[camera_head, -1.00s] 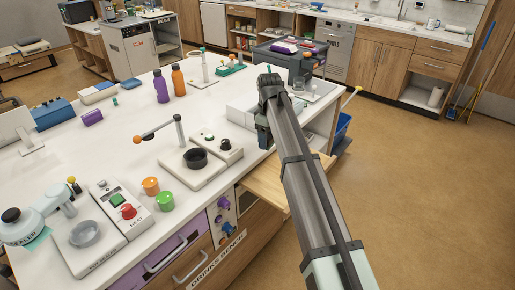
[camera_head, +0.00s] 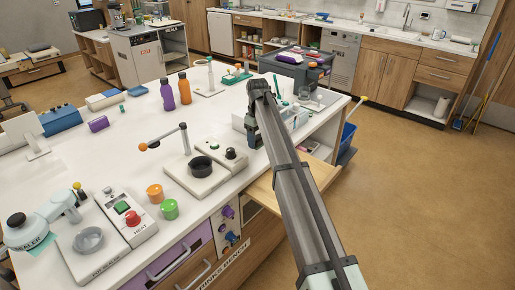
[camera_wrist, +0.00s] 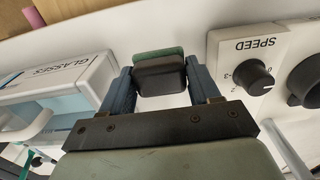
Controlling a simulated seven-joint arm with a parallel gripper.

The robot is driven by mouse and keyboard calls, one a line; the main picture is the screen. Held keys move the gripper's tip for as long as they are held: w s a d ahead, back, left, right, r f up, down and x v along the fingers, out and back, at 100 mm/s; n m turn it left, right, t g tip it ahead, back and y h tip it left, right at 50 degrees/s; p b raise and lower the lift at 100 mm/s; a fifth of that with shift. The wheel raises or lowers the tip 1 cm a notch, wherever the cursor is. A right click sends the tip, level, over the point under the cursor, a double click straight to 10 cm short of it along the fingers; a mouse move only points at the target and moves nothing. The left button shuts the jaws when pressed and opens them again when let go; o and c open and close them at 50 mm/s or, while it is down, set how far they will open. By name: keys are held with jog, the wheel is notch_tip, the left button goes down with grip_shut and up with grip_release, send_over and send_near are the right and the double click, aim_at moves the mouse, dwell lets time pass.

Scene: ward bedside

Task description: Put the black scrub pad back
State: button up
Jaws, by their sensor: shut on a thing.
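A black block with a green layer along one side, seemingly the black scrub pad (camera_wrist: 161,76), is between the two blue fingers of my gripper (camera_wrist: 160,84) in the wrist view. The fingers are shut on it, and a white surface lies behind it. In the head view my gripper (camera_head: 251,132) is over the right part of the white counter, just right of the unit with the black bowl. The pad is hidden there behind my arm. I cannot tell whether the pad touches the counter.
A white GLASSES box (camera_wrist: 62,78) is left of my gripper, and a unit marked SPEED (camera_wrist: 244,62) is close on its right. An open wooden drawer (camera_head: 276,190) juts out below the counter edge.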

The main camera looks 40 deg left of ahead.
aim_at(257, 147)
jog(key=shift+f, duration=2.2)
jog(key=shift+f, duration=0.1)
jog(key=o, duration=1)
notch_tip(257, 147, up, 12)
jog(key=shift+r, duration=0.15)
